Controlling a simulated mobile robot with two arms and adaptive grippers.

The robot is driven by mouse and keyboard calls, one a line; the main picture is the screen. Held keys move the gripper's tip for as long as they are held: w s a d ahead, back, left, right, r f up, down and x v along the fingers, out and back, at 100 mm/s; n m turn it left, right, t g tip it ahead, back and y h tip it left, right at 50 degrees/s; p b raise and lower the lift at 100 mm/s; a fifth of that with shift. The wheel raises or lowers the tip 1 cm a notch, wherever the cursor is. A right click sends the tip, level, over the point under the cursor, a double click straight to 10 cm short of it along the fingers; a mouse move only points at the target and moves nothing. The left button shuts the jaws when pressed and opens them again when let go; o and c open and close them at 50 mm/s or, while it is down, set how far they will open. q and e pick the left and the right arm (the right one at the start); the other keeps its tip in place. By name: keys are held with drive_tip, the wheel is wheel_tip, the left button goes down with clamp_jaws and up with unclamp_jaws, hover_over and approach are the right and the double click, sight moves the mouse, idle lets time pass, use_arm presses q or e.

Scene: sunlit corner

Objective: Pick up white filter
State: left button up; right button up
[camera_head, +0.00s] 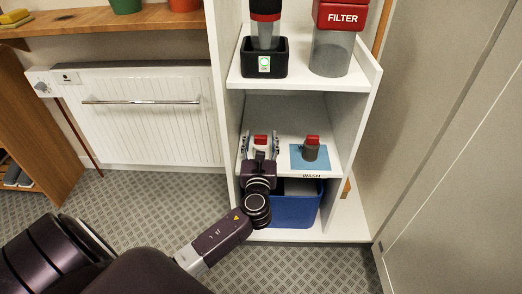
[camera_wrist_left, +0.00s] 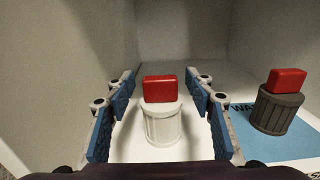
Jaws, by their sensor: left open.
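The white filter (camera_wrist_left: 161,125) is a ribbed white cylinder with a red block-shaped top, standing upright on the middle shelf. In the head view its red top (camera_head: 261,140) shows, with the body hidden behind my gripper. My left gripper (camera_wrist_left: 163,108) is open, its blue-padded fingers on both sides of the white filter, with gaps on each side. It also shows in the head view (camera_head: 260,146), reaching into the shelf's left part. My right gripper is not in view.
A dark grey filter (camera_wrist_left: 276,108) with a red top stands to the right on a blue mat (camera_head: 297,162) marked "WASH". The shelf's side wall (camera_wrist_left: 70,60) is close on the left. A blue bin (camera_head: 293,208) sits below. A black holder (camera_head: 282,66) and a red-topped FILTER container (camera_head: 333,50) stand above.

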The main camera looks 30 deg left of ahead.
use_arm(q)
drive_tip(key=c, duration=1.2)
drive_tip(key=shift+o, duration=0.2)
drive_tip(key=shift+r, duration=0.1)
